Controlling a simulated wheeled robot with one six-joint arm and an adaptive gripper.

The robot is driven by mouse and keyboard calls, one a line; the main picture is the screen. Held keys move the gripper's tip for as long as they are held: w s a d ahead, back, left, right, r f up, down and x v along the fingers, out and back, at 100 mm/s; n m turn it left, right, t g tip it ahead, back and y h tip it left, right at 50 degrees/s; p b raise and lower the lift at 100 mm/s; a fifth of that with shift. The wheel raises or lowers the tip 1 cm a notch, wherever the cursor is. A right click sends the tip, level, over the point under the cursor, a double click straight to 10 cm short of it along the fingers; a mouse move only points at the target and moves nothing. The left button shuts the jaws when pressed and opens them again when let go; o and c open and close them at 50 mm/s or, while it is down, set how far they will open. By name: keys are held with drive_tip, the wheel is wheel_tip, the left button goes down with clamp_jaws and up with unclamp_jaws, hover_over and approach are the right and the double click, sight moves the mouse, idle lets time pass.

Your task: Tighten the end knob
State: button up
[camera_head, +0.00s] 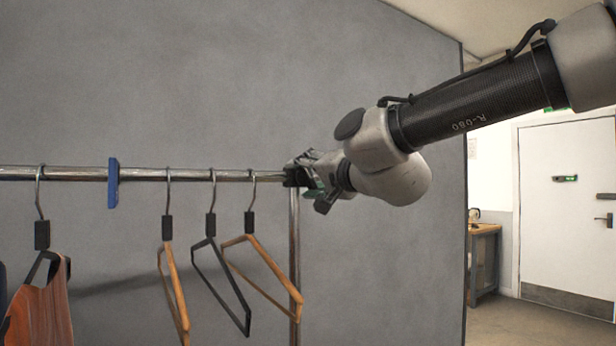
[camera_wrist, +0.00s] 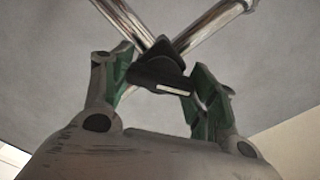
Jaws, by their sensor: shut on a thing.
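The end knob (camera_wrist: 158,70) is black, with a pale line on its near face. It sits at the end of the metal rail (camera_head: 140,174), where the rail meets the upright post (camera_head: 295,255). My gripper (camera_head: 302,174) is at this right end of the rail, reaching in from the right. In the wrist view my gripper (camera_wrist: 163,66) has a green-padded finger on each side of the knob and is shut on it. In the head view the fingers and wrist largely hide the knob.
Wooden and dark hangers (camera_head: 172,275) hang from the rail left of the post, close below my gripper. A blue divider (camera_head: 113,183) and an orange garment (camera_head: 40,312) are further left. A grey wall (camera_head: 380,265) stands behind. A white door (camera_head: 567,215) is at the right.

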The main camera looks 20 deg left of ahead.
drive_tip(key=m, duration=0.6)
drive_tip(key=shift+f+m, duration=0.2)
drive_tip(key=shift+m, duration=0.1)
idle(0.5)
drive_tip(key=o, duration=1)
drive_tip(key=shift+o, duration=0.2)
drive_tip(key=shift+d+r, duration=0.1)
drive_tip(key=v, duration=1.2)
